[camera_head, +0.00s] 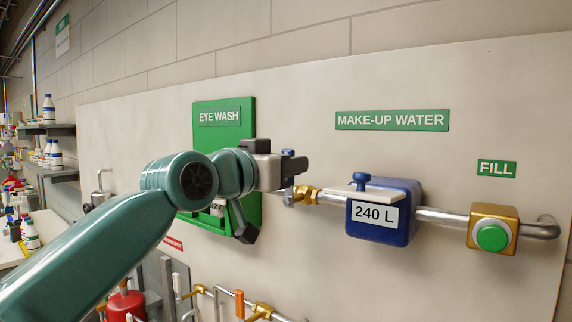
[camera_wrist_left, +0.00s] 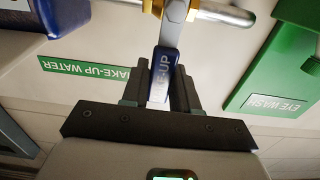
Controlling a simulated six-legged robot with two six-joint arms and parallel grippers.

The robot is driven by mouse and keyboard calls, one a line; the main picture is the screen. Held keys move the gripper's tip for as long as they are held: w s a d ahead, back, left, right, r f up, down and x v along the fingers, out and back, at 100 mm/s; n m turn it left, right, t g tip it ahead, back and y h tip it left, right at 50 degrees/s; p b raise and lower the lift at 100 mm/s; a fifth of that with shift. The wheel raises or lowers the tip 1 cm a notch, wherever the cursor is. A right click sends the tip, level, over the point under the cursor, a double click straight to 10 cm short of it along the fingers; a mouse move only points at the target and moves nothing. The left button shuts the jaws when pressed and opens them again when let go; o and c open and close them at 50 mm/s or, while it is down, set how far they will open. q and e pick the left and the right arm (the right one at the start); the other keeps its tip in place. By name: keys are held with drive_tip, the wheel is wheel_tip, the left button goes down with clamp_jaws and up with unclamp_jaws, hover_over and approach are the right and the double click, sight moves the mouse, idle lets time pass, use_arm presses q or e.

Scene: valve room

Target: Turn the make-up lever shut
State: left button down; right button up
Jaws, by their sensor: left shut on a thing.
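The make-up lever is a blue handle marked "MAKE-UP" on a grey stem, fixed to a brass valve (camera_head: 305,194) on the pipe. Its blue tip (camera_head: 288,152) shows above my left gripper (camera_head: 291,168) in the head view. In the left wrist view the blue lever (camera_wrist_left: 163,72) lies between the two fingers of my left gripper (camera_wrist_left: 162,92), which is shut on it. There the lever stands across the pipe (camera_wrist_left: 228,15). In the head view it looks roughly upright; the gripper hides its middle. My right gripper is out of view.
Right of the valve, a blue meter box (camera_head: 398,215) reads "240 L", then a brass block with a green FILL button (camera_head: 491,237). Behind my left arm is the green eye wash panel (camera_head: 222,118). Lower pipes with an orange handle (camera_head: 240,303) run below.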

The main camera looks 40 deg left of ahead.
use_arm(q)
drive_tip(key=c, duration=1.1)
unclamp_jaws()
drive_tip(key=shift+r, duration=0.15)
drive_tip(key=shift+o, duration=0.8)
drive_tip(key=shift+w, duration=0.2)
drive_tip(key=s+d, duration=0.1)
drive_tip(key=s, duration=1.5)
drive_tip(key=shift+s+d+b, duration=0.2)
drive_tip(key=shift+d+b, duration=0.2)
drive_tip(key=shift+b, duration=0.05)
drive_tip(key=shift+w, duration=0.1)
drive_tip(key=shift+f, duration=0.2)
